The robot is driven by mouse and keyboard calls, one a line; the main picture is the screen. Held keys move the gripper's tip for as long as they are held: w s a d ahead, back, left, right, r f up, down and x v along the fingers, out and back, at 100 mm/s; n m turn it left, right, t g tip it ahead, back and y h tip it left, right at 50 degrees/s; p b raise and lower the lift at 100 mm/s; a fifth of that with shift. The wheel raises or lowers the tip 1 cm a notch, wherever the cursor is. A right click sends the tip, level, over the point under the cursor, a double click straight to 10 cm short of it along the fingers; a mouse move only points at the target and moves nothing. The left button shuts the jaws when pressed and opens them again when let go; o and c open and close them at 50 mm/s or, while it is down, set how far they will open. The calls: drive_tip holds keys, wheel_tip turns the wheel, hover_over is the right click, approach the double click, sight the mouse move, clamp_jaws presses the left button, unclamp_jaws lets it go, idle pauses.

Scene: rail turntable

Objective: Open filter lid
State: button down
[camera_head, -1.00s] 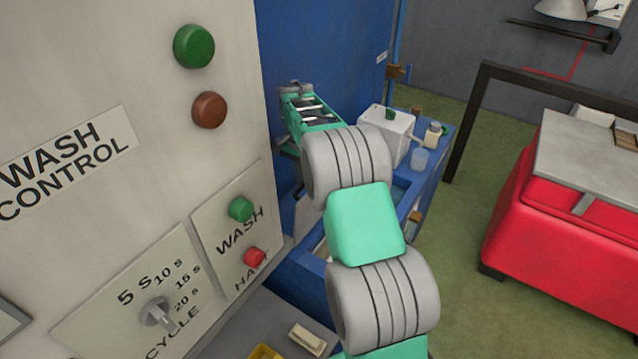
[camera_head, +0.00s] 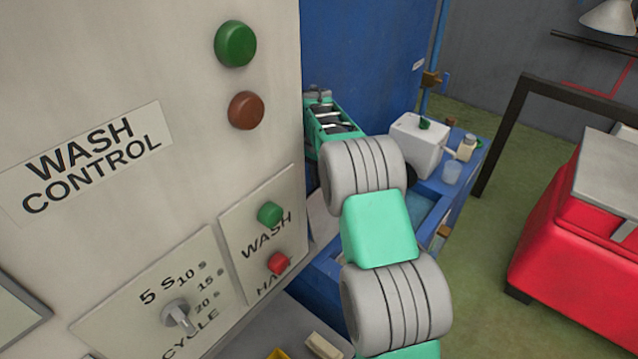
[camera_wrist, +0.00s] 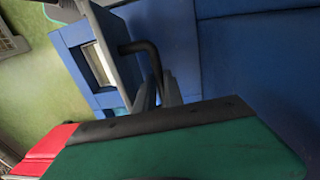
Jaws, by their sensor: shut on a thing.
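In the wrist view, a black curved handle (camera_wrist: 150,52) stands out from a grey plate (camera_wrist: 104,42) seen nearly edge-on. The plate looks like the filter lid, though I cannot be sure. My gripper (camera_wrist: 157,95) has its grey fingers at the far end of this handle and is shut on it. The fingertips are partly hidden behind the dark green and black part in the foreground. In the head view, my arm covers the gripper and handle, so neither shows clearly there.
The wash control panel (camera_head: 85,240), with buttons and a cycle knob (camera_head: 176,313), stands close at left. A blue bench (camera_head: 462,196) carries a white jug (camera_head: 418,143), a bottle (camera_head: 467,148) and a cup (camera_head: 452,172). A red cabinet (camera_head: 570,240) stands at right. Green floor lies between.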

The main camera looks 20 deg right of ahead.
drive_tip(key=c, duration=1.5)
unclamp_jaws()
drive_tip(key=shift+s, duration=0.1)
drive_tip(key=shift+o, duration=0.2)
drive_tip(key=r+p, duration=0.4)
drive_tip(key=r, duration=0.1)
drive_tip(key=r+p, duration=0.2)
drive_tip(key=r, duration=0.1)
drive_tip(key=shift+w+a, duration=0.1)
drive_tip(key=shift+w, duration=0.15)
drive_tip(key=shift+f, duration=0.1)
